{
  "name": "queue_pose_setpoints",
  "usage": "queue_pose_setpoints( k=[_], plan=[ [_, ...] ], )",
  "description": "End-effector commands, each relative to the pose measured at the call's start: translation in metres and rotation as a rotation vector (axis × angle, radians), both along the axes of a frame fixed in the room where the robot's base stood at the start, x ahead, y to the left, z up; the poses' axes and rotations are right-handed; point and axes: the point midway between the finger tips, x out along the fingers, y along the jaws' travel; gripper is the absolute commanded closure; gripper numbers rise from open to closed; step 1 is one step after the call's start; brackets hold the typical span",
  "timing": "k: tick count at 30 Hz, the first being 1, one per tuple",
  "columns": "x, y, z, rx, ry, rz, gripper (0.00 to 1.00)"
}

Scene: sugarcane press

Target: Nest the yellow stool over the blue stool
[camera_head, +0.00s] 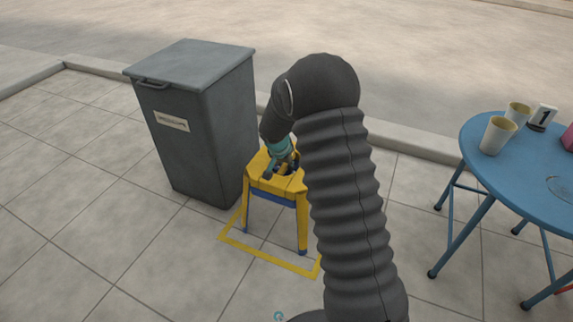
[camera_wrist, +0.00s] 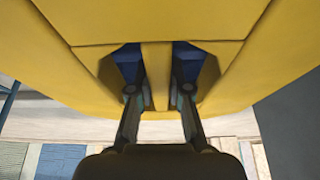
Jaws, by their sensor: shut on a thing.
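The yellow stool (camera_head: 270,182) stands upright beside the grey bin, over the blue stool (camera_head: 270,199). A blue band shows just under the yellow seat, and the legs line up closely. Most of the blue stool is hidden by the yellow one. My gripper (camera_head: 281,167) is at the top of the yellow seat, pointing down. In the wrist view my gripper (camera_wrist: 160,95) is shut on the bar between the two seat holes of the yellow stool (camera_wrist: 160,25). Blue shows through both holes. Whether the seats touch cannot be told.
A yellow outline (camera_head: 265,255) is marked on the paving around the stools. The grey bin (camera_head: 205,130) stands close on the left. A round blue table (camera_head: 525,180) with cups and a number card is at the right. Paving at the front left is clear.

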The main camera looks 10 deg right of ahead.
Motion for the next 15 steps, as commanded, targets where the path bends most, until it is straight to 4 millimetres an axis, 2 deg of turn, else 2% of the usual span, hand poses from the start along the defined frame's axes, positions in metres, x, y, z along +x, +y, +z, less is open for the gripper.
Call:
queue_pose_setpoints(
  k=[6,7,10,15],
  plan=[
    [0.0008,0.0001,0.0017,0.001,-0.003,0.000,1.00],
    [0.0008,0.0001,0.0017,0.001,-0.003,0.000,0.78],
    [0.0008,0.0001,0.0014,0.001,-0.003,0.000,0.53],
    [0.0004,0.0001,0.0009,0.000,-0.001,0.000,0.53]
  ],
)
